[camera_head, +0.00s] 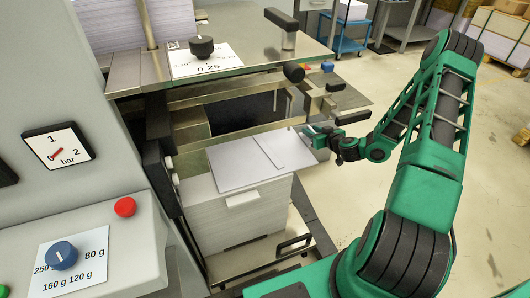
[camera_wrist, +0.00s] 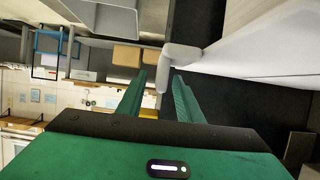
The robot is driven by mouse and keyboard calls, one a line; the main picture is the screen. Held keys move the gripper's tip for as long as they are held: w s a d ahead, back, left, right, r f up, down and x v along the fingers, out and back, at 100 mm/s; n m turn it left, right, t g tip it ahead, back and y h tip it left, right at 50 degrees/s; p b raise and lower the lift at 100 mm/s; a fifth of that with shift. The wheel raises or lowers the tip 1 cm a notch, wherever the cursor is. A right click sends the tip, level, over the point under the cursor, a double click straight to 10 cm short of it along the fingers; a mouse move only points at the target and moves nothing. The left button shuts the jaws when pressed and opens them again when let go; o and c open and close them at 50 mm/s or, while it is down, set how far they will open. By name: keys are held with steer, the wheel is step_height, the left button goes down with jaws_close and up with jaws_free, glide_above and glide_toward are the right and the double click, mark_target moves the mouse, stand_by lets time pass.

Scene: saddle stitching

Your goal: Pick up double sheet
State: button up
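A pale sheet (camera_head: 225,165) lies flat on top of a tall white paper stack (camera_head: 235,222) in the machine's tray. A narrower white sheet piece (camera_head: 270,150) lies over its right part, with edges not lined up. My gripper (camera_head: 308,131) is at the back right corner of the stack, close to the sheets' right edge. I cannot tell whether the fingertips touch the sheet.
In the wrist view a rounded grey bar (camera_wrist: 182,56) stands close beyond the fingertips. Metal rails (camera_head: 240,135) and a metal table (camera_head: 240,60) stand behind and above the stack. A control panel (camera_head: 90,245) is at left. Open floor (camera_head: 490,200) lies at right.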

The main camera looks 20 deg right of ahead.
steer(key=shift+w, duration=0.2)
jaws_close()
